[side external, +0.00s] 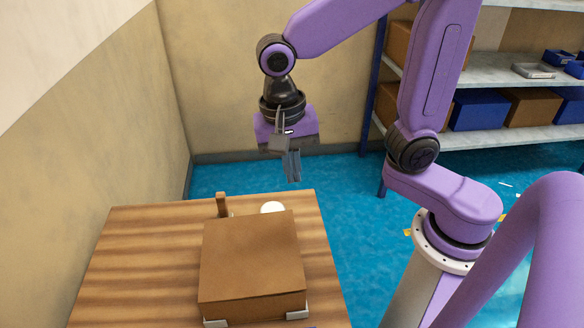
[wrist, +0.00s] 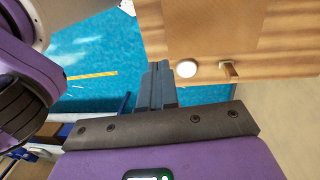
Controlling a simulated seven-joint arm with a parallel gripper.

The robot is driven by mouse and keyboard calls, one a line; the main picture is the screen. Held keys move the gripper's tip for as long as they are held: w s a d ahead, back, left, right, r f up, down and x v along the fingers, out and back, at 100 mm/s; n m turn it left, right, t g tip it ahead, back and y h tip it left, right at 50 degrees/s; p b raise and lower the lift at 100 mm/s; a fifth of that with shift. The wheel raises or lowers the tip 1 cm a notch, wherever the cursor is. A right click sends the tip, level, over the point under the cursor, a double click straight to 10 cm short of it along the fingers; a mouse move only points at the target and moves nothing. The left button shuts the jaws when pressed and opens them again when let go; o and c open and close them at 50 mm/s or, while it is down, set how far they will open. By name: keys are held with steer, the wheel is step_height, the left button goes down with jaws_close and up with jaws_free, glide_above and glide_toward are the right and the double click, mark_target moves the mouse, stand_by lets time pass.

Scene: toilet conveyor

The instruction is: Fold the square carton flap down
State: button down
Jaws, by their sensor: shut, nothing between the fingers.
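The brown square carton (side external: 251,256) sits on the wooden table in the side view, between pale corner brackets. Its upper face looks like one flat brown panel, and I cannot make out the flap's edge or its angle. Part of the carton also shows at the top of the wrist view (wrist: 212,22). My gripper (side external: 293,180) hangs above and beyond the table's far edge, fingers pointing down, apart from the carton. In the wrist view my gripper (wrist: 158,66) has its fingers together with nothing between them.
A round white knob-like thing (side external: 272,208) and a short upright brown post (side external: 222,205) stand just behind the carton on the table (side external: 140,250). A wall rises at left. Shelves (side external: 500,135) with boxes and bins stand at the back right. Blue floor lies beyond the table.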

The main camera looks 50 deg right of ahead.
mark_target(293, 224)
steer(key=f+n, duration=0.5)
steer(key=n, duration=0.1)
steer(key=w+d+f+n, duration=0.1)
steer(key=f+n, duration=0.4)
steer(key=n, duration=0.1)
steer(key=d+f+n, duration=0.1)
steer(key=f+n, duration=0.4)
steer(key=n, duration=0.1)
steer(key=shift+w+d+f+t+y, duration=0.1)
steer(key=shift+w+d+t+y, duration=0.1)
steer(key=shift+w+t+y, duration=0.1)
stand_by(0.3)
steer(key=shift+f, duration=0.15)
steer(key=shift+f, duration=0.35)
steer(key=shift+r, duration=0.2)
steer(key=shift+r, duration=7.5)
steer(key=s+d+f+n, duration=0.1)
steer(key=s+d+n, duration=0.2)
steer(key=s, duration=1)
steer(key=d, duration=0.3)
steer(key=shift+s+d+f+n+t+y, duration=0.2)
steer(key=shift+d+f+n+t+y, duration=0.1)
steer(key=shift+f+y, duration=0.1)
